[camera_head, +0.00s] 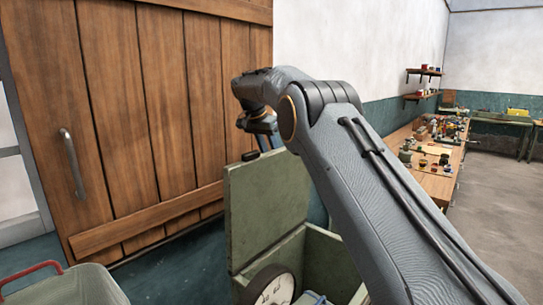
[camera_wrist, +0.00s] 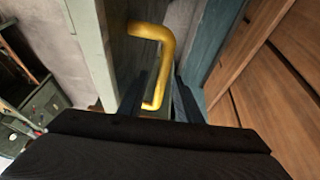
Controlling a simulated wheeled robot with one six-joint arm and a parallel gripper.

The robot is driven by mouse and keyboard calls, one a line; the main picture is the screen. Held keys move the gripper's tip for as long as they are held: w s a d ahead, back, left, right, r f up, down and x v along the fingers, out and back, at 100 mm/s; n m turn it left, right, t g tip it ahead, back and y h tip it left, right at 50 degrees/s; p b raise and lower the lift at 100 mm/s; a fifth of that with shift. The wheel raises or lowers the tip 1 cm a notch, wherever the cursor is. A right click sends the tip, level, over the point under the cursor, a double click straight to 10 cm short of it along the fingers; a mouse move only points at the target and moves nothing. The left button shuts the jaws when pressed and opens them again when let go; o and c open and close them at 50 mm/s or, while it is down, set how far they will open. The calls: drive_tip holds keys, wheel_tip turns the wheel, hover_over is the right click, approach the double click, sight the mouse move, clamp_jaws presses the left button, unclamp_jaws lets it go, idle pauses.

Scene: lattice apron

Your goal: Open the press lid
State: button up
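The press (camera_head: 325,262) is a green box at the lower middle of the head view. Its lid (camera_head: 268,205) stands upright, raised from the box. A yellow bent handle (camera_wrist: 166,55) shows in the wrist view, beside the pale green edge of a panel (camera_wrist: 90,50) that looks like the lid. My gripper (camera_head: 265,135) is at the lid's top edge in the head view, its fingers partly hidden behind the lid. In the wrist view my gripper's fingers (camera_wrist: 161,78) are apart, with the handle between them and small gaps visible. Contact is not clear.
A wooden plank door (camera_head: 150,120) with a metal handle (camera_head: 72,162) stands left of the lid. A round white dial (camera_head: 272,288) sits low in the box. A green bin (camera_head: 65,288) with a red handle is at lower left. A cluttered workbench (camera_head: 435,185) runs along the right.

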drive_tip(key=shift+b+v, duration=1)
drive_tip(key=shift+v, duration=2.85)
